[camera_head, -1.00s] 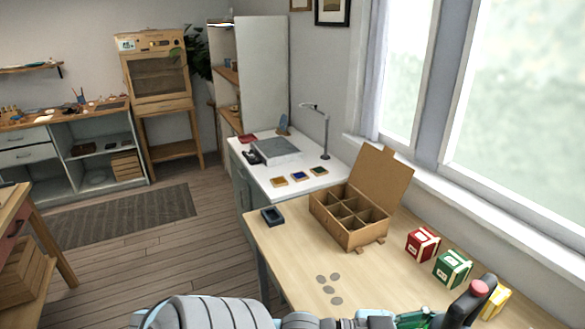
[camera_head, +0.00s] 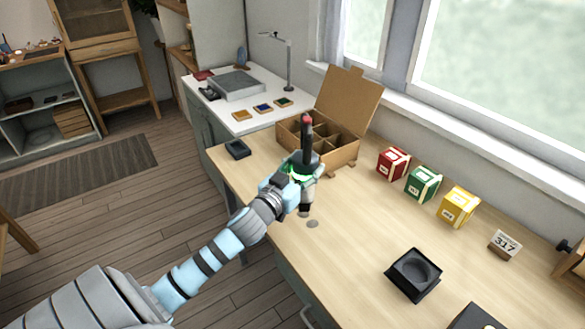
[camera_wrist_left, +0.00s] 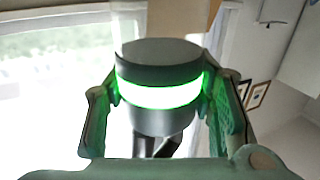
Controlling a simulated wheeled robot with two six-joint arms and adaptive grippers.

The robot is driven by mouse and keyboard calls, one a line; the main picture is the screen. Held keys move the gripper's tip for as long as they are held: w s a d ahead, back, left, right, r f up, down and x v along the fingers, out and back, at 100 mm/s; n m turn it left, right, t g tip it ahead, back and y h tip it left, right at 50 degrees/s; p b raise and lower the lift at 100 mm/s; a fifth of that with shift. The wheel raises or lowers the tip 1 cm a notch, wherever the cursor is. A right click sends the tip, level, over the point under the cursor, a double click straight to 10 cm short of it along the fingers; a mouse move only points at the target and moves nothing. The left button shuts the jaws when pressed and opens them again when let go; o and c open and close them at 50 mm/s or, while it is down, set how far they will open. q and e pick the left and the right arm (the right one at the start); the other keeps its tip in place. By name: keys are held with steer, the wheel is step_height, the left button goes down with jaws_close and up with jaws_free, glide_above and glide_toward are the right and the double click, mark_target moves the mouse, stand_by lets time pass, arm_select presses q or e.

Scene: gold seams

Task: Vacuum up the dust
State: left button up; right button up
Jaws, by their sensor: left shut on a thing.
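My left gripper (camera_head: 302,174) is shut on a hand-held vacuum (camera_head: 307,134), a dark upright tool with a red top and a green glowing band. The vacuum's lower end is over the table, close to the dust; whether it touches is hard to tell. Grey dust spots (camera_head: 312,224) lie on the wooden table beside and partly behind that end. Other dust may be hidden by the gripper. In the left wrist view, the vacuum (camera_wrist_left: 158,95) with its lit green band sits between both fingers. My right gripper is out of view.
An open cardboard box (camera_head: 340,155) with compartments stands just behind the vacuum. Red (camera_head: 392,163), green (camera_head: 422,184) and yellow (camera_head: 457,207) boxes line the window side. A black square holder (camera_head: 413,275) is at front right, and a small dark tray (camera_head: 237,149) at the left edge.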

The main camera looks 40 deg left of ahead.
arm_select(q)
steer(key=w+a+f+n+y+b, duration=0.2)
steer(key=w+a+f+y+b, duration=0.1)
steer(key=a+f+b, duration=0.2)
steer(key=shift+w+a+f+g+b, duration=0.2)
steer(key=shift+a+f+g+b, duration=0.1)
steer(key=shift+f+g+b, duration=0.15)
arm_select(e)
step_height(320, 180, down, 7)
arm_select(q)
steer(key=shift+r, duration=0.1)
stand_by(0.4)
